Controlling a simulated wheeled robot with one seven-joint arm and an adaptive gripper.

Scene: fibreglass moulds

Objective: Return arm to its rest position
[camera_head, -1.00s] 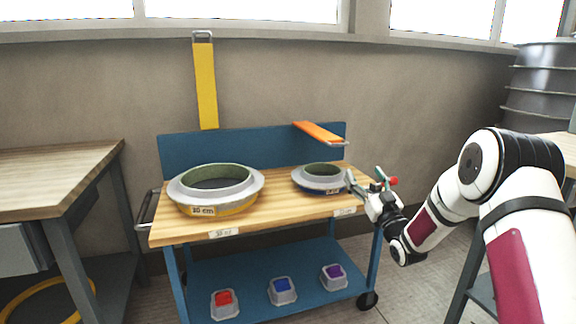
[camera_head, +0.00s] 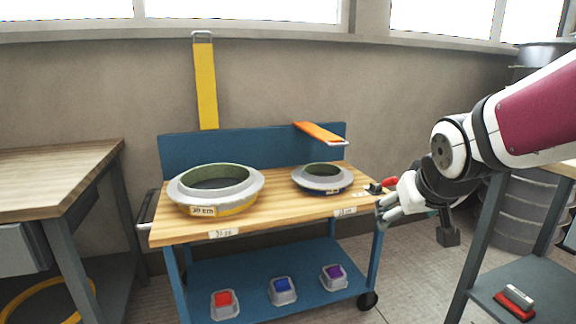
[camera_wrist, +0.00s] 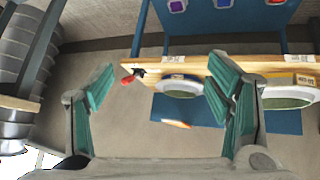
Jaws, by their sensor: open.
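My gripper (camera_head: 386,208) is at the right end of the cart in the head view, apart from the moulds. In the wrist view my gripper (camera_wrist: 165,100) shows two fingers with green pads spread wide and nothing between them. The wrist view shows the cart upside down. My arm reaches in from the right edge of the head view, its upper part raised.
A blue cart with a wooden top (camera_head: 270,205) carries a large ring mould (camera_head: 240,190) and a smaller ring mould (camera_head: 322,179). A red-handled tool (camera_head: 388,182) lies at its right corner. Red, blue and purple boxes sit on the lower shelf (camera_head: 250,275). A workbench (camera_head: 60,175) stands left.

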